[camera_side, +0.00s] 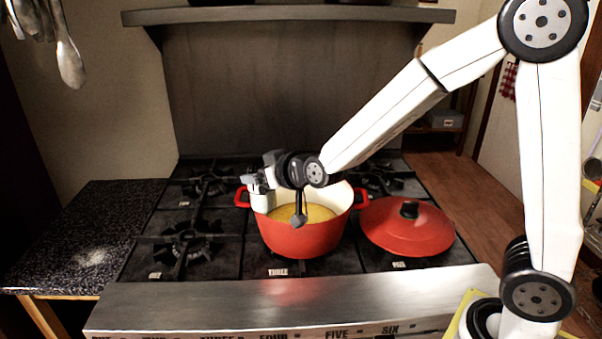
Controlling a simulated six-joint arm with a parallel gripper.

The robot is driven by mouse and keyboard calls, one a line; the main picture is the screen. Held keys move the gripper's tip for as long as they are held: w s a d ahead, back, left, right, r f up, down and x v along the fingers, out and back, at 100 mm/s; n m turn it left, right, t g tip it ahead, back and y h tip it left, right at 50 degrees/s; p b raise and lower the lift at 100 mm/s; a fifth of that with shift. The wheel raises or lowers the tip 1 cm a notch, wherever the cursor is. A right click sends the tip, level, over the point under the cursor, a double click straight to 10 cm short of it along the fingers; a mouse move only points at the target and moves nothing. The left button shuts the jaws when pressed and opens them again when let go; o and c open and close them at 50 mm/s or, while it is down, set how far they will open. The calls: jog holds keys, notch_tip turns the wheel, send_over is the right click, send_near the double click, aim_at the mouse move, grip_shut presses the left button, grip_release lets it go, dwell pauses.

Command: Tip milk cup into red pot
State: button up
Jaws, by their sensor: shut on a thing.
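The red pot (305,241) stands open on the stove, white inside, with a yellow-orange content (316,213) showing. A small white cup (261,201) is at the pot's left rim, close to the left handle. My gripper (262,182) is over the left part of the pot and is shut on the cup. The cup looks roughly upright. I cannot see inside it, and I cannot tell whether it touches the rim. Part of the pot's opening is hidden behind my wrist.
A red lid (406,228) with a black knob lies on the stove right of the pot. Black burner grates (188,243) surround the pot. A speckled dark counter (75,235) is at the left, bare but for a pale patch. A shelf (290,16) hangs above the stove.

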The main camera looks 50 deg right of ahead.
jog(key=shift+d, duration=0.15)
jog(key=shift+d+r+m+y, duration=0.25)
jog(key=shift+d+m+y, duration=0.25)
jog(key=shift+d+m, duration=0.3)
jog(key=shift+d+f+m+y, duration=0.35)
jog(key=shift+d+f+m, duration=0.15)
jog(key=shift+d, duration=0.25)
jog(key=shift+d+f+m+y, duration=0.4)
jog(key=shift+d+m, duration=0.1)
jog(key=shift+d, duration=0.2)
jog(key=shift+d+f+m+y, duration=0.35)
jog(key=shift+d+f+m, duration=0.15)
jog(key=shift+d, duration=0.25)
jog(key=shift+d+f, duration=0.15)
jog(key=shift+d, duration=0.2)
jog(key=shift+s+d+r+m+t+y, duration=0.1)
jog(key=shift+d+m+t+y, duration=0.1)
jog(key=shift+m+y, duration=0.15)
jog(key=shift+d+r+m+t+y, duration=0.15)
jog(key=shift+m+t+y, duration=0.1)
jog(key=shift+m, duration=0.2)
jog(key=shift+d+f+m+y, duration=0.15)
jog(key=shift+f+m+y, duration=0.15)
jog(key=shift+f+m, duration=0.4)
